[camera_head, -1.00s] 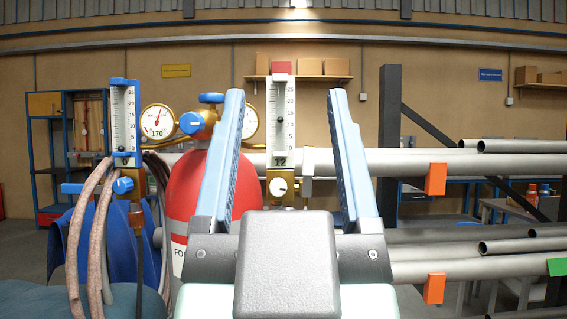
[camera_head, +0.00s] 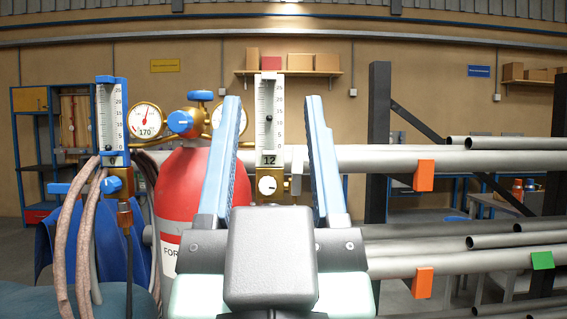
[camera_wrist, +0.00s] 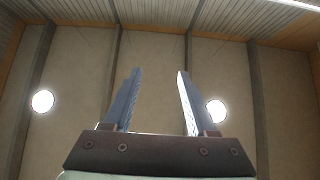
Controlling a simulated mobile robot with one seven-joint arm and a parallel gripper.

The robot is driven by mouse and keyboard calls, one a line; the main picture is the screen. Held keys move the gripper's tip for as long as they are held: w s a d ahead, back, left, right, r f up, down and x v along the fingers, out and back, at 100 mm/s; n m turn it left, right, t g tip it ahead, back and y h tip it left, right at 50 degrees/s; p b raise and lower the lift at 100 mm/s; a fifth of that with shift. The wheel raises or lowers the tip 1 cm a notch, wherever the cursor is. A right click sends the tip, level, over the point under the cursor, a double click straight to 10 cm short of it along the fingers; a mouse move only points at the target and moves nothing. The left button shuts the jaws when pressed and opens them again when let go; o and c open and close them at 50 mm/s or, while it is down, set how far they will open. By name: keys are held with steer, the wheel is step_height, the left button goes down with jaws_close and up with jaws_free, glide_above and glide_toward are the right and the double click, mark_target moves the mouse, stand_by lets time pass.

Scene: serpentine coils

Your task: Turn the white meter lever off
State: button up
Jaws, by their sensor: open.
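The white meter (camera_head: 269,112) stands upright between my fingers in the head view, with a scale and the number 12 on a label near its base. A round white knob (camera_head: 267,186) sits on the brass block below it. It is the white part that could be the lever, and its exact turn is too small to tell. My gripper (camera_head: 272,100) is open and empty, its two blue fingers pointing up on either side of the meter's picture. In the wrist view my gripper (camera_wrist: 158,72) shows only wall and ceiling between its fingers.
A blue meter (camera_head: 112,115) with a blue lever (camera_head: 112,185) and hoses (camera_head: 75,225) stands at left. A red cylinder (camera_head: 180,185) with gauges (camera_head: 145,120) stands between the meters. Grey pipes (camera_head: 400,158) on a rack with orange clips (camera_head: 424,175) fill the right side.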

steer(key=w+d+g+p, duration=0.2)
steer(key=w+g+p, duration=0.2)
steer(key=w+p, duration=0.65)
steer(key=g+p, duration=0.5)
steer(key=p, duration=0.4)
glide_toward(298, 158)
steer(key=shift+m, duration=0.3)
steer(key=w+p, duration=0.4)
steer(key=w, duration=0.3)
steer(key=shift+r, duration=0.15)
steer(key=shift+w+p, duration=0.35)
steer(key=shift+w, duration=0.7)
jaws_close()
